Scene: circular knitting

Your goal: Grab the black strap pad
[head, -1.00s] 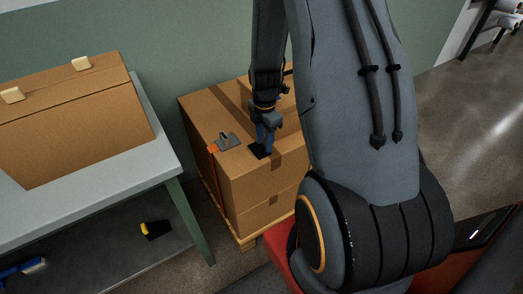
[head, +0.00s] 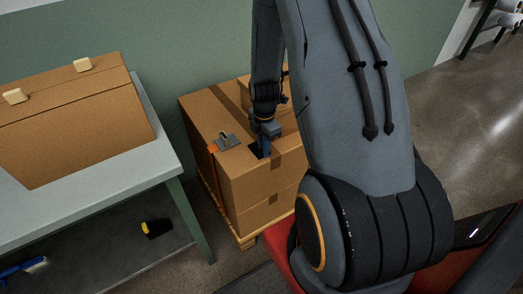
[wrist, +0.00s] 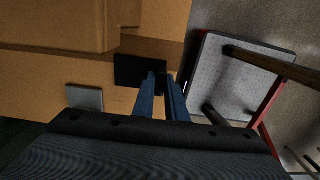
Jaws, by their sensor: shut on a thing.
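The black strap pad (head: 254,148) is a small flat dark piece at the top front edge of a cardboard box (head: 255,181). In the wrist view the pad (wrist: 138,70) lies across the fingertips. My gripper (head: 265,152) points down at the box, and its blue fingers (wrist: 160,79) are close together, shut on the pad's near right part. I cannot tell whether the pad is lifted off the cardboard.
A grey buckle (head: 228,141) with an orange strap (head: 213,148) sits left of the pad. Another carton stands behind my gripper. The boxes rest on a wooden pallet (head: 246,242). A grey table (head: 90,200) with a large carton (head: 75,125) is at the left.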

